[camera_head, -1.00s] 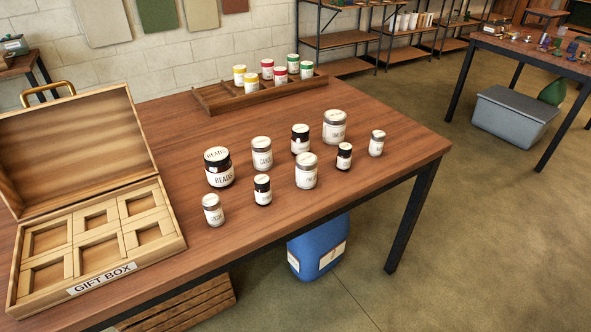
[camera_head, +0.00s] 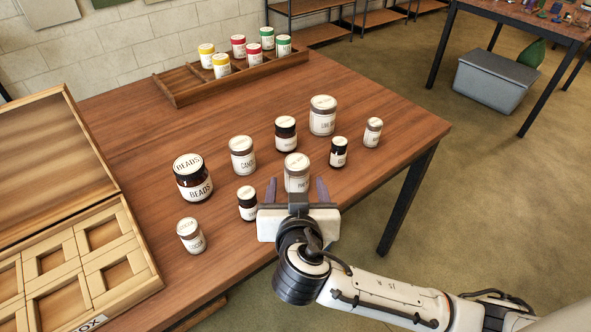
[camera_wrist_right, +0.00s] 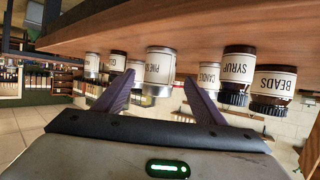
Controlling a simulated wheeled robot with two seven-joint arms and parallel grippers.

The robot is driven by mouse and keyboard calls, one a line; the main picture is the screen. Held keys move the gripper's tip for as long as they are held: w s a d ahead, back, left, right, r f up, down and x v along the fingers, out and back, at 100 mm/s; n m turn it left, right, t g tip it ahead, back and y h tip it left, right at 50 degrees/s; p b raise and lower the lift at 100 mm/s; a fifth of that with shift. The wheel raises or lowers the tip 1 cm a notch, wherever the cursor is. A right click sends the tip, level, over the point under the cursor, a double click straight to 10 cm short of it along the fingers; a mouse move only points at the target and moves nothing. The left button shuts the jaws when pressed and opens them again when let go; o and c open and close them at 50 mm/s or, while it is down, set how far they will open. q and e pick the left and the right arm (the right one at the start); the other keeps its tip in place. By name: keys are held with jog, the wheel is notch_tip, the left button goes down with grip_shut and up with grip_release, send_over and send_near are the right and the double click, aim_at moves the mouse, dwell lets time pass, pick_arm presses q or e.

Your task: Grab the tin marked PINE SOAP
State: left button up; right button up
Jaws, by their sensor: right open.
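The PINE SOAP tin (camera_head: 297,172) is a silvery tin with a white label and pale lid, upright on the wooden table. My left gripper is not in view.
A small dark jar (camera_head: 247,203) stands close left of my right gripper. The gift box (camera_head: 95,262) is at left, a divided rack (camera_head: 180,88) behind.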

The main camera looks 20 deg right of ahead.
jog(key=shift+x, duration=3.15)
jog(key=shift+d+r, duration=0.1)
jog(key=shift+r, duration=0.05)
jog(key=c, duration=1.2)
